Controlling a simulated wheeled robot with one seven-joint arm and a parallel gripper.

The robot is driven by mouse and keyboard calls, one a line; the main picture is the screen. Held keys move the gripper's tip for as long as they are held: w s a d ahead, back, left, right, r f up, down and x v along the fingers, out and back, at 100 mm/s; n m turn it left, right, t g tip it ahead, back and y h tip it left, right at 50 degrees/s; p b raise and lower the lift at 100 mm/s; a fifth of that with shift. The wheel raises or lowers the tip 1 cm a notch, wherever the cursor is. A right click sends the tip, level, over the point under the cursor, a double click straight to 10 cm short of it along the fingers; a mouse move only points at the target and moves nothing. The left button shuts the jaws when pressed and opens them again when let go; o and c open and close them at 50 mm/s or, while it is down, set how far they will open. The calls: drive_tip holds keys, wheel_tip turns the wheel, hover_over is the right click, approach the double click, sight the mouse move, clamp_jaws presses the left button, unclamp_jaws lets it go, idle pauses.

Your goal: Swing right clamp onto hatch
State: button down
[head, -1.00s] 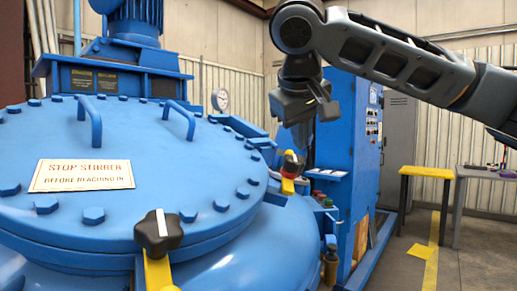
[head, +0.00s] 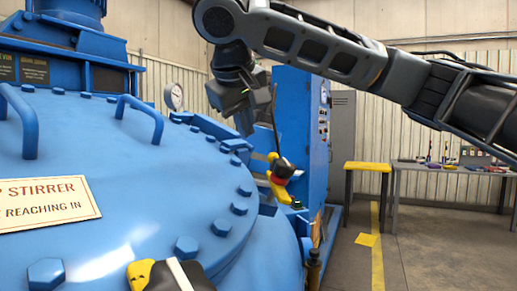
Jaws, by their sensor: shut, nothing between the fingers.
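The blue round hatch (head: 150,180) fills the left of the head view, with bolts around its rim. The right clamp (head: 277,187) is yellow with a black knob (head: 283,170) and a red band. It stands just outside the hatch's right rim, leaning outward, with its knob off the lid. My gripper (head: 245,130) is shut and empty, above the hatch's right edge, up and left of the clamp in the picture. I see a gap between them in the picture. A second yellow clamp (head: 142,272) with a black knob is at the hatch's front edge, cut off by the frame.
Two handles (head: 143,108) rise from the hatch, beside a warning sign (head: 40,205). A blue cabinet (head: 300,130) stands behind the clamp. A yellow-topped stand (head: 368,166) and a table (head: 450,168) are at right. The floor at lower right is clear.

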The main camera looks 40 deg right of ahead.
drive_tip(key=p+x, duration=0.1)
drive_tip(key=x, duration=0.8)
drive_tip(key=shift+d, duration=0.1)
drive_tip(key=shift+w+d+f+p, duration=0.15)
drive_tip(key=shift+d+p, duration=0.5)
drive_tip(key=shift+d, duration=1.5)
